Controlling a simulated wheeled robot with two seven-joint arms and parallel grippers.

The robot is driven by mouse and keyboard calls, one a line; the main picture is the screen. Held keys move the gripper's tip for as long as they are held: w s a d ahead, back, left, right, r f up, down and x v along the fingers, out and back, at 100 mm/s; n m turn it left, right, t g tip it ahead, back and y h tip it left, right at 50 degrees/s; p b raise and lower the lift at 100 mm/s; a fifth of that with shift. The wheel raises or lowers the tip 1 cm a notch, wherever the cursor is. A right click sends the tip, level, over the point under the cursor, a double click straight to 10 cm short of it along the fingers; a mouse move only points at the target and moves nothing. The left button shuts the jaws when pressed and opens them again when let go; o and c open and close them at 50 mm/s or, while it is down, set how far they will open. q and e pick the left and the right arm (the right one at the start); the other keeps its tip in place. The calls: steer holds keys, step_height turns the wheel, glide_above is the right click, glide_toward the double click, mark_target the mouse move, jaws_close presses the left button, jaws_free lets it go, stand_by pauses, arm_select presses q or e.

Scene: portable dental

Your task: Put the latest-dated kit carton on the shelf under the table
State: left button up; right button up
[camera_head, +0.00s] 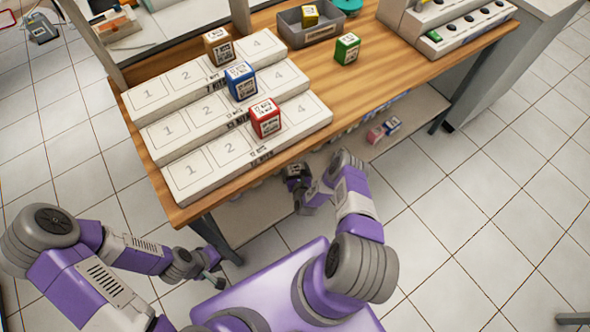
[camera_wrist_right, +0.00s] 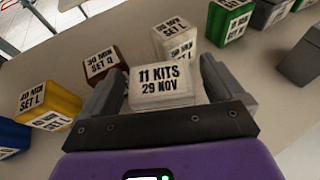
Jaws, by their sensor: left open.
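A white carton (camera_wrist_right: 162,86) labelled "11 KITS 29 NOV" stands upright on the beige shelf (camera_wrist_right: 195,152) in the right wrist view. My right gripper (camera_wrist_right: 165,80) is open around it, with a finger on each side and small gaps between. In the head view my right gripper (camera_head: 297,174) reaches under the table's front edge, so the white carton is hidden there. A red carton (camera_head: 265,118), a blue carton (camera_head: 240,82) and a brown carton (camera_head: 218,46) stand on the stepped white racks; their dates are too small to read surely. My left gripper (camera_head: 213,283) is open and empty, low beside the table.
Several "SET" cartons crowd the shelf around my right gripper, including a yellow one (camera_wrist_right: 48,106), a brown one (camera_wrist_right: 103,64), a white one (camera_wrist_right: 175,41) and a green one (camera_wrist_right: 226,22). On the wooden table (camera_head: 385,65) are a green carton (camera_head: 347,49) and a grey bin (camera_head: 309,35).

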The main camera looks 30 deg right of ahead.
steer(key=shift+r, duration=0.25)
steer(key=p+v, duration=0.4)
steer(key=v, duration=0.8)
steer(key=shift+p, duration=0.3)
